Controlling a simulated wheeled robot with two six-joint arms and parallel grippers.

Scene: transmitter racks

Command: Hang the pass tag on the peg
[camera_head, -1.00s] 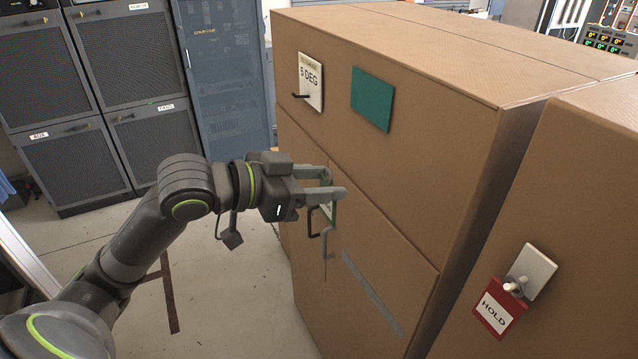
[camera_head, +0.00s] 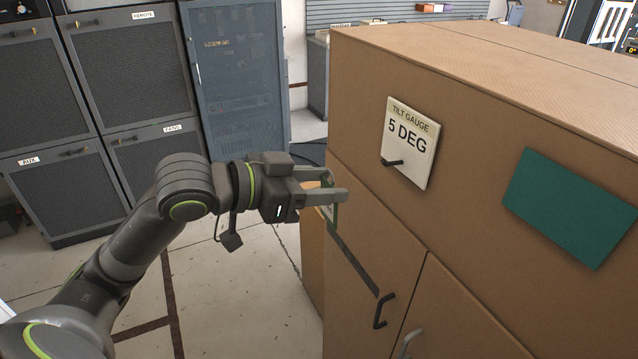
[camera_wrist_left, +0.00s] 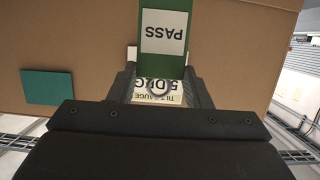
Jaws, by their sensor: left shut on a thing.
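The green pass tag with a white label (camera_wrist_left: 166,35) is held in my left gripper (camera_head: 338,185), which is shut on it. In the head view the tag (camera_head: 329,203) is seen nearly edge-on, mostly hidden by the fingers. In the left wrist view a ring shows at the tag's near end between the fingers. The dark peg (camera_head: 392,162) sticks out of the white "TILT GAUGE 5 DEG" plate (camera_head: 413,140) on the brown cabinet. The peg looks bare. My gripper is left of the plate and a little lower. My right gripper is not in view.
The brown cabinet (camera_head: 460,210) fills the right side, with a green panel (camera_head: 570,208) right of the plate and a dark door handle (camera_head: 383,311) below. Grey racks (camera_head: 130,85) stand behind on the left. Floor (camera_head: 250,300) is open below my arm.

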